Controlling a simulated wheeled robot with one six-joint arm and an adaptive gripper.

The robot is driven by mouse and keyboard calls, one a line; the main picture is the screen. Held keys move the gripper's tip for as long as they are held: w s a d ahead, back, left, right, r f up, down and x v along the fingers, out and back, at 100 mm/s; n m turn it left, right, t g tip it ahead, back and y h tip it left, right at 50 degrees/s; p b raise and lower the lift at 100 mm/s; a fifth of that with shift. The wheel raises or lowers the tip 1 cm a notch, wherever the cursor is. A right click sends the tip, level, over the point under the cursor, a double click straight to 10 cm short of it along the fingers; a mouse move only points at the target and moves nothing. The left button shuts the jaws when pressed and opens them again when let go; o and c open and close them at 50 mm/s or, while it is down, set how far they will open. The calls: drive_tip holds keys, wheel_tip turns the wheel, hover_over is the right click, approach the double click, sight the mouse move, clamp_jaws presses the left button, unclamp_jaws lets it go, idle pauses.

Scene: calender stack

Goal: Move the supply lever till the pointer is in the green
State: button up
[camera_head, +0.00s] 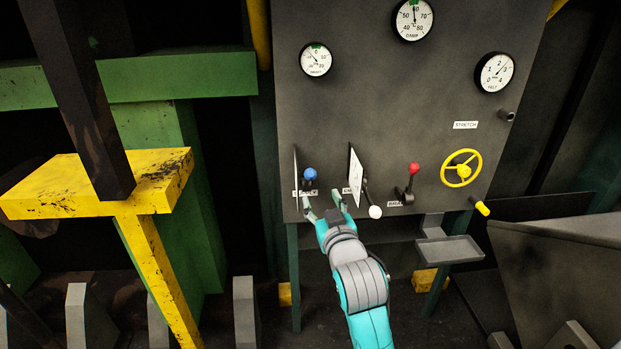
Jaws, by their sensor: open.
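A lever with a blue knob (310,174) stands at the lower left of the grey panel (400,120); the label (305,193) by it is partly hidden, so I cannot read which lever is the supply lever. My gripper (323,199) is open at the panel's lower edge, just below and right of the blue knob, its left finger close to that lever; contact cannot be told. The draft pointer leans up-left, the damp pointer stands about upright, and the felt pointer leans up-right.
Thin upright plates flank the blue lever, one at its left (296,175) and a white one (355,176) at its right. Right of these are a white-knobbed lever (375,211), a red-knobbed lever (413,170), a yellow handwheel (461,168) and a small tray (449,250).

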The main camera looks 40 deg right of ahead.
sight(312, 179)
drive_tip(key=x, duration=0.9)
drive_tip(key=shift+w+d, duration=0.25)
drive_tip(key=shift+w, duration=0.1)
clamp_jaws()
